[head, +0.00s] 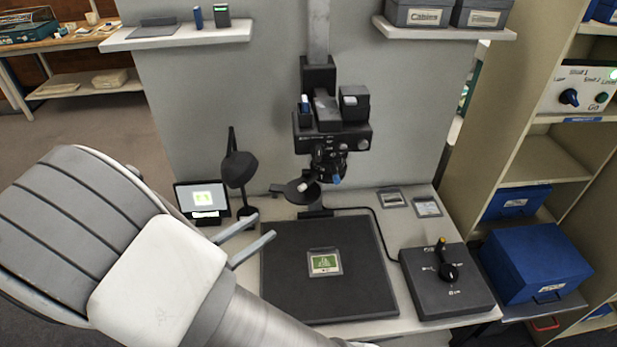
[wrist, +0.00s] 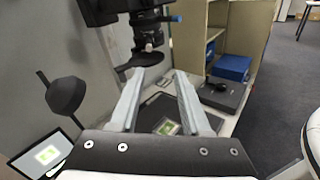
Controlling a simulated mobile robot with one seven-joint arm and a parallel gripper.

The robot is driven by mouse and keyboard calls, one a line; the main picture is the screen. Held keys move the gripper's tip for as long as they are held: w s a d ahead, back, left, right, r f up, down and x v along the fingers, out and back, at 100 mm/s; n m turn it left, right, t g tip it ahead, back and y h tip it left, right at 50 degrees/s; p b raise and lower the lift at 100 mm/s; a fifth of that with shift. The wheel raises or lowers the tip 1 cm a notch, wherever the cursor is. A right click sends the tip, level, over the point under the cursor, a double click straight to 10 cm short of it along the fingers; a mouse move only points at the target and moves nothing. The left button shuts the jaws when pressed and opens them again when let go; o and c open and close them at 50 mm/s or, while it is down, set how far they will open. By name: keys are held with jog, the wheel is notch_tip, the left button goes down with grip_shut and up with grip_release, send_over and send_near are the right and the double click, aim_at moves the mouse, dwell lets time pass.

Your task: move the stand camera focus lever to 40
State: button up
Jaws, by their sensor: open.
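The stand camera (head: 332,135) is a black body on a grey column above the copy stand. Its lens (head: 328,160) points down, and a small blue-tipped lever (head: 337,180) sticks out beside it. A blue-tipped lever also shows at the lens in the wrist view (wrist: 174,18). No scale number, including 40, is readable. My gripper (head: 266,225) is open and empty, below and left of the lens in the head view. In the wrist view its fingers (wrist: 159,74) point toward the lens, which is above and beyond them, apart from them.
A dark baseboard (head: 285,285) holds a small green picture card (head: 325,263). A black lamp (head: 238,168) and a small screen (head: 203,200) stand at left. A control box with a knob (head: 449,271) sits at right, near a blue box (head: 535,260).

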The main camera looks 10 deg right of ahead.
aim_at(300, 189)
jog(key=shift+n+t, duration=0.6)
jog(key=shift+t, duration=0.2)
jog(key=x, duration=0.5)
jog(key=p+x, duration=0.1)
jog(key=x, duration=0.5)
jog(key=w+a+f+x, duration=0.1)
jog(key=x, duration=0.4)
jog(key=shift+w+d, duration=0.1)
jog(key=shift+d, duration=0.05)
grip_shut()
jog(key=shift+r, duration=0.1)
